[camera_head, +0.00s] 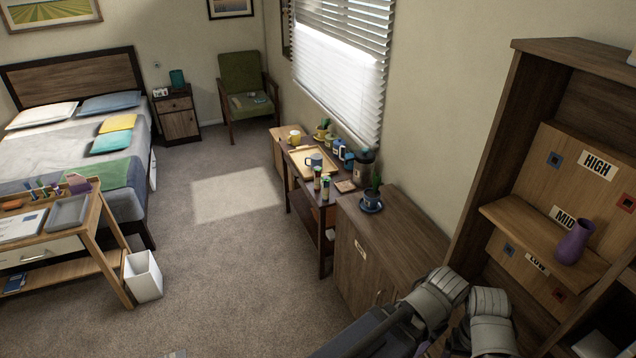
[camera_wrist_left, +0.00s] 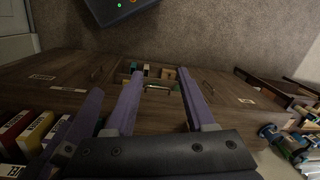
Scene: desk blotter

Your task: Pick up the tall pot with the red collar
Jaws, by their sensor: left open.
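I cannot make out a tall pot with a red collar in either view. The writing desk (camera_head: 95,218) at the left of the head view carries several small upright coloured items (camera_head: 38,190), too small to tell apart. My left gripper (camera_wrist_left: 155,83) shows in the left wrist view with its two purple fingers apart and nothing between them. It is over the dark wooden cabinet front, far from the desk. More purple finger-like parts stand beside it at the left and look like part of my right gripper (camera_wrist_left: 75,125); its opening is unclear.
A grey tray (camera_head: 68,213) and white papers lie on the desk; a white bin (camera_head: 143,276) stands beside it. A low cabinet (camera_head: 395,235) and a shelf unit with a purple vase (camera_head: 574,243) stand at the right, close to my arms.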

